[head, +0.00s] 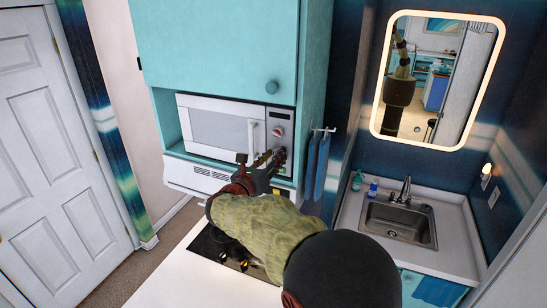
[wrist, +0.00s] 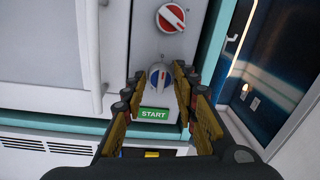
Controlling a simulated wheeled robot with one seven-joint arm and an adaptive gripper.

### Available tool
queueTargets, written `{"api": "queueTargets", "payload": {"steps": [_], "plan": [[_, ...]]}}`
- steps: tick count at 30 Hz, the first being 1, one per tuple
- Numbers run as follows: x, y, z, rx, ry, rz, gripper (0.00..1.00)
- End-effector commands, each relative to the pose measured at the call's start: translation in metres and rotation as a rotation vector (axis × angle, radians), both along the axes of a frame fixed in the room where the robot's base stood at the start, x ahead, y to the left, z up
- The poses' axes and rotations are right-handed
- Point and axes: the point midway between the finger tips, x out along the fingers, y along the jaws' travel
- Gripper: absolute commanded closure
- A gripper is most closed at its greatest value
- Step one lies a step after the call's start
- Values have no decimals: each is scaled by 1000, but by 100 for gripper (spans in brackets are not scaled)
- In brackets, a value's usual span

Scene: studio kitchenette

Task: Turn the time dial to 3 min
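The white microwave (head: 215,125) has two dials on its right-hand panel. The upper one is a red and white dial (wrist: 171,18), which also shows in the head view (head: 278,131). No readable label shows which dial is for time.
The microwave sits in a turquoise cabinet (head: 210,45). Its white door handle (head: 256,134) stands out left of the dials. Blue towels (head: 316,165) hang to the right. A counter with a sink (head: 398,220) lies further right. A stovetop (head: 215,245) is below my arm.

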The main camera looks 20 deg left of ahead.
Motion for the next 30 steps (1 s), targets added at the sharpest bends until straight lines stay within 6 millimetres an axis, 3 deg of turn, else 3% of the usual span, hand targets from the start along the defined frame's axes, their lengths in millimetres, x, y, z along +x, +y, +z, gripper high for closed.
{"api": "queueTargets", "payload": {"steps": [14,23,30], "plan": [[0,0,0,0,0,0,100],[0,0,-1,31,-3,1,100],[0,0,-4,155,-15,1,100]]}}
